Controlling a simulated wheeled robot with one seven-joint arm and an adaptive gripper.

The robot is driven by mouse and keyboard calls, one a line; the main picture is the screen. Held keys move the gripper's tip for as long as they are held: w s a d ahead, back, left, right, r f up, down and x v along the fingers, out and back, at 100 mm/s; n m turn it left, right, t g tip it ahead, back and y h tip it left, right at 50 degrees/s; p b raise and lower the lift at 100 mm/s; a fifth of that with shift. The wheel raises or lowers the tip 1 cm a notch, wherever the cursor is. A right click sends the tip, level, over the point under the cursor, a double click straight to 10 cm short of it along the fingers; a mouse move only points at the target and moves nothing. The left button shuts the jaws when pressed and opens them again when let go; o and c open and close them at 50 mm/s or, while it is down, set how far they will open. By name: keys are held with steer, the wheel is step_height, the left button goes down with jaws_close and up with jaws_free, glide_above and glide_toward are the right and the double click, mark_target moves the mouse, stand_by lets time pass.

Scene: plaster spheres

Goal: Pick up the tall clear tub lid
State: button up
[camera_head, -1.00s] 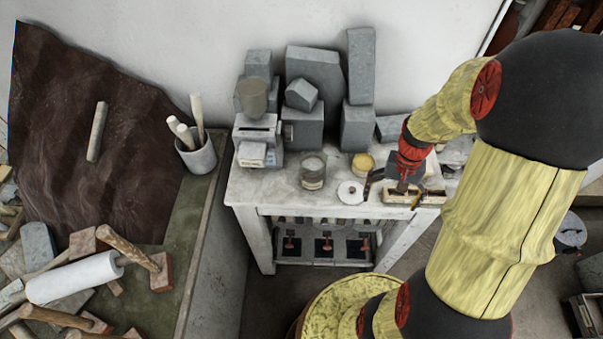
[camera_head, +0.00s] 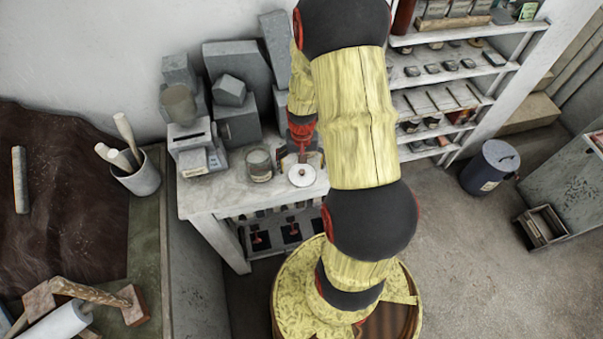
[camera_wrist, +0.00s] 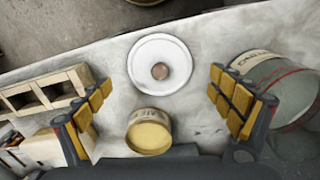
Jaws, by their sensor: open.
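The lid (camera_head: 302,176) is a flat white disc with a small brown knob, lying on the pale worktable. In the wrist view the lid (camera_wrist: 145,78) lies ahead, between the lines of my finger pads, apart from them. The tall clear tub (camera_head: 260,165) stands to its left in the head view; it also shows at the right of the wrist view (camera_wrist: 290,95), beside my right finger. My gripper (camera_wrist: 158,85) is open and empty above the table. In the head view my arm partly hides it.
A small yellow-topped tub (camera_wrist: 148,134) stands between my fingers, near the lid. A wooden compartment box (camera_wrist: 40,92) lies left in the wrist view. Grey plaster blocks (camera_head: 235,65) and a grinder-like device (camera_head: 190,140) stand at the table's back and left.

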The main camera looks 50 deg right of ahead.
step_height(320, 180, down, 2)
steer(key=shift+f, duration=0.1)
steer(key=c, duration=0.4)
steer(key=c, duration=0.6)
steer(key=shift+c, duration=0.3)
steer(key=shift+s, duration=0.1)
steer(key=shift+c, duration=0.5)
